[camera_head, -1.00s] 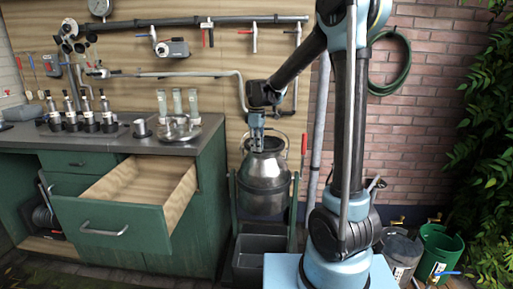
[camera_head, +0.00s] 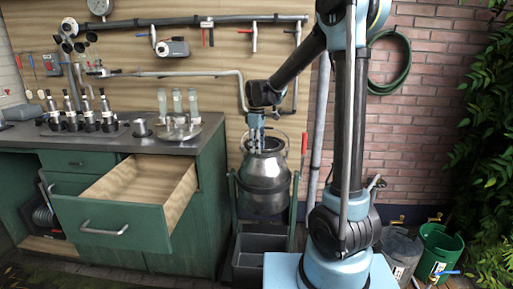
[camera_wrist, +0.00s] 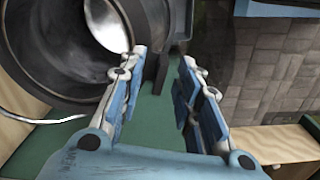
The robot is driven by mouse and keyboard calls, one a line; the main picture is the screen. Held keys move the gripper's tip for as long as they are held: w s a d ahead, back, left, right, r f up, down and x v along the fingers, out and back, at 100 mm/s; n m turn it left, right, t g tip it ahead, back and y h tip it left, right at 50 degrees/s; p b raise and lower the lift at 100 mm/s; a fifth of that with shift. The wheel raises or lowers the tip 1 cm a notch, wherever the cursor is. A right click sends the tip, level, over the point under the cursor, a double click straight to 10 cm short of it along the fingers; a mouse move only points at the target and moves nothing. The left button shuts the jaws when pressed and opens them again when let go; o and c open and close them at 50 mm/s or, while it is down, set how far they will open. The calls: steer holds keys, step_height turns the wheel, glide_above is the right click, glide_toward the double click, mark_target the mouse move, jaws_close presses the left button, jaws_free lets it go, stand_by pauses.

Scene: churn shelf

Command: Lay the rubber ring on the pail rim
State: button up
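The metal pail (camera_head: 265,184) hangs upright in a green stand beside the workbench. A broad dark band (camera_wrist: 38,52), which looks like the rubber ring, surrounds a bright metal opening at the upper left of the wrist view. I cannot tell whether it lies flat on the rim or touches it all round. My gripper (camera_head: 257,150) points down at the pail's mouth. In the wrist view my gripper (camera_wrist: 160,72) has its fingers apart, beside the dark band, with nothing clearly clamped between them. The fingers hide part of the pail's mouth in the head view.
An open drawer (camera_head: 112,226) juts from the green workbench at the left. A grey bin (camera_head: 258,246) stands under the pail. A red-handled bar (camera_head: 304,144) rises right of the pail. Buckets (camera_head: 438,250) stand at the far right.

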steer(key=shift+r, duration=0.1)
step_height(320, 180, up, 12)
stand_by(0.6)
steer(key=s+d+f+m+t, duration=0.1)
steer(key=s+d+f+m, duration=0.35)
steer(key=s+d, duration=0.6)
steer(key=s+d+f+m+t, duration=0.1)
steer(key=s+d+f+m, duration=0.35)
steer(key=s+d, duration=0.65)
steer(key=s+d+f+m, duration=0.2)
steer(key=s+f+m, duration=0.3)
steer(key=s+f, duration=0.4)
steer(key=shift+s+d, duration=0.3)
steer(key=shift+s, duration=0.15)
steer(key=shift+f, duration=0.1)
